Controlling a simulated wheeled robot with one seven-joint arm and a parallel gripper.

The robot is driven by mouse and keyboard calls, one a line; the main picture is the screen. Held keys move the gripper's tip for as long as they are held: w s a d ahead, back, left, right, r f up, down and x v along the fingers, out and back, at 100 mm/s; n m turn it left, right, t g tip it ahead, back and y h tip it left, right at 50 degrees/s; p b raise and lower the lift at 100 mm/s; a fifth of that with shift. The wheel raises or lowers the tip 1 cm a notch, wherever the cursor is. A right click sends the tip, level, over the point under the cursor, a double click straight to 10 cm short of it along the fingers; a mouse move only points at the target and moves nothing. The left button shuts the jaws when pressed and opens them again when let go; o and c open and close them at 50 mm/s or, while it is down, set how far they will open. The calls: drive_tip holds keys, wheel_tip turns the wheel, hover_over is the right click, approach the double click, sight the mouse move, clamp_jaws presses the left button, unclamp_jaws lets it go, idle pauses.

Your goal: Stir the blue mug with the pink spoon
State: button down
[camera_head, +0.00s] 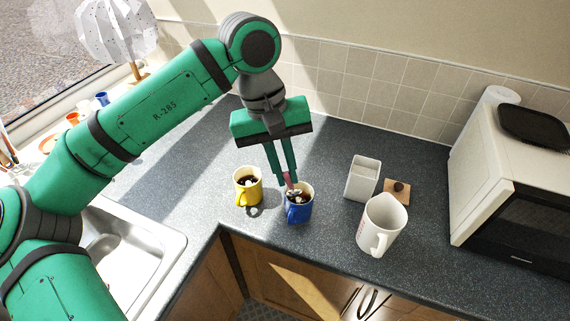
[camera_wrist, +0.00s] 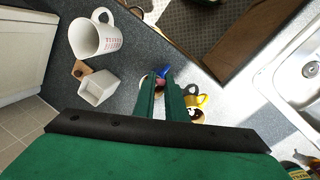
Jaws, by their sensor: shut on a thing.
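The blue mug (camera_head: 299,213) stands upright on the dark counter near its front edge, with dark liquid inside. My gripper (camera_head: 285,174) points down just above the mug's rim, shut on the pink spoon (camera_head: 288,183). Only a short pink part of the spoon shows, at the fingertips over the mug's opening. Its lower end seems to be inside the mug, but I cannot tell how deep. In the wrist view my gripper's fingers (camera_wrist: 165,96) hide much of the blue mug (camera_wrist: 163,71).
A yellow mug (camera_head: 247,187) with dark liquid stands close left of the blue mug. To the right are a square white container (camera_head: 362,178), a white jug (camera_head: 381,226) and a small wooden block (camera_head: 397,192). A microwave (camera_head: 490,180) stands far right; the sink (camera_head: 150,245) is left.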

sight(291, 184)
drive_tip(key=shift+w+d+f, duration=0.15)
drive_tip(key=shift+w+f, duration=0.3)
drive_tip(key=shift+f, duration=0.75)
drive_tip(key=shift+w+d+f, duration=0.2)
drive_tip(key=shift+w+f, duration=0.3)
drive_tip(key=shift+f, duration=0.75)
drive_tip(key=shift+w+d+f, duration=0.15)
drive_tip(key=shift+w+f, duration=0.3)
drive_tip(key=shift+f, duration=0.85)
drive_tip(key=shift+w, duration=0.2)
